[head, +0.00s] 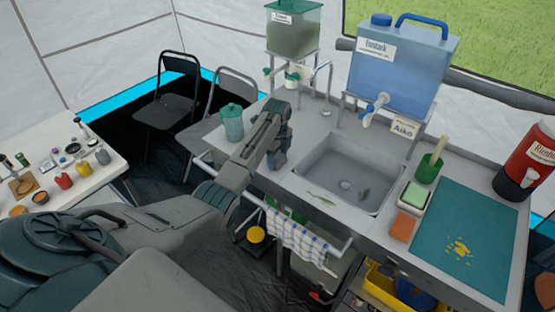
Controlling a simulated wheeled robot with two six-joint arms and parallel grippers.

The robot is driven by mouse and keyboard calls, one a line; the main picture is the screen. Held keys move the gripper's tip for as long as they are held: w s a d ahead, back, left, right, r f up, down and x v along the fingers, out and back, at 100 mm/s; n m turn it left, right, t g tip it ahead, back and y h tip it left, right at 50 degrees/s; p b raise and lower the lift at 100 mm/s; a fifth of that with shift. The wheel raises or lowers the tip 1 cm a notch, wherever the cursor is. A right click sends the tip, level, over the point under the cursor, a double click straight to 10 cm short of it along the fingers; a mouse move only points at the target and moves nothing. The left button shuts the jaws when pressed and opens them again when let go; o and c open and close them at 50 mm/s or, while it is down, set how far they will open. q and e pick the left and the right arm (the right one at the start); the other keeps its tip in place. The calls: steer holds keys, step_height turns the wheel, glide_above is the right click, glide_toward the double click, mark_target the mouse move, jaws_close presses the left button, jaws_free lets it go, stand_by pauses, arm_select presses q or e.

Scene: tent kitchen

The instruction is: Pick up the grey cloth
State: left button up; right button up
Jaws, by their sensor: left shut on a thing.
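My left arm reaches in from the left and bends down over the counter just left of the sink. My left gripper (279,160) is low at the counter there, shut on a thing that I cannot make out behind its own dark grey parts. I cannot pick out a grey cloth clearly anywhere in view. A white and blue checked cloth (298,240) hangs over the rail at the counter's front, below the gripper. My right gripper is not in view.
A teal canister (232,124) stands left of my arm. A blue water tank (400,66) stands behind. A green sponge (414,195), an orange sponge (403,227) and a teal board (470,225) lie right.

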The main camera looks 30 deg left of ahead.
mark_target(278, 156)
arm_select(q)
steer(key=shift+r, duration=0.15)
steer(key=shift+r+b, duration=0.3)
step_height(278, 156, up, 2)
steer(key=shift+w+r+b, duration=0.1)
steer(key=shift+r+b, duration=0.15)
steer(key=shift+b, duration=0.4)
steer(key=s+d, duration=0.1)
steer(key=d, duration=0.1)
steer(key=s+d+b, duration=0.1)
steer(key=s+d, duration=0.2)
steer(key=d, duration=0.1)
steer(key=shift+s+d+r, duration=0.15)
steer(key=shift+s+r, duration=0.05)
steer(key=s+d+p, duration=0.1)
steer(key=d, duration=0.1)
steer(key=s+d+r+p, duration=0.1)
steer(key=s+d, duration=0.1)
steer(key=s+d+p, duration=0.1)
steer(key=d+p, duration=0.1)
steer(key=shift+s+d+r, duration=0.1)
steer(key=shift+s+r, duration=0.05)
steer(key=shift+r, duration=0.1)
steer(key=shift+s+d+f, duration=0.15)
steer(key=shift+s+d, duration=0.1)
steer(key=shift+d, duration=0.1)
